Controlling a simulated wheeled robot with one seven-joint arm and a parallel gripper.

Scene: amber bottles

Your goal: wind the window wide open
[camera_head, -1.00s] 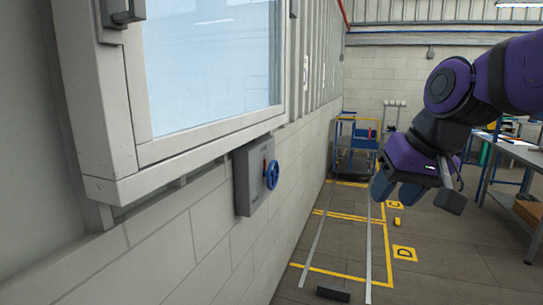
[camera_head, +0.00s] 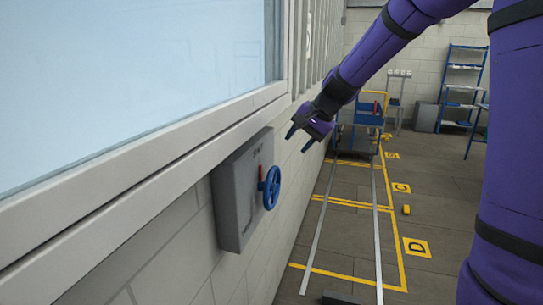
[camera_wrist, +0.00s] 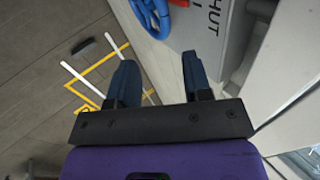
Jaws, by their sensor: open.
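The window (camera_head: 120,80) is at the upper left in the head view, a pale pane in a light grey frame. Below it a grey wall box (camera_head: 235,205) carries a blue handwheel (camera_head: 271,188) with a red part beside it. My gripper (camera_head: 298,140) is open and empty, above and right of the handwheel and apart from it. In the wrist view the two blue fingers (camera_wrist: 158,78) are spread with nothing between them. The handwheel (camera_wrist: 150,18) shows only in part at the top edge there, beside the box face with lettering that reads "HUT".
The block wall (camera_head: 180,245) runs along the left. A blue trolley (camera_head: 360,135) stands further back. Yellow floor markings (camera_head: 350,273) and pale rails lie on the grey floor, which is mostly clear. A blue shelf rack (camera_head: 462,88) is at the far right.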

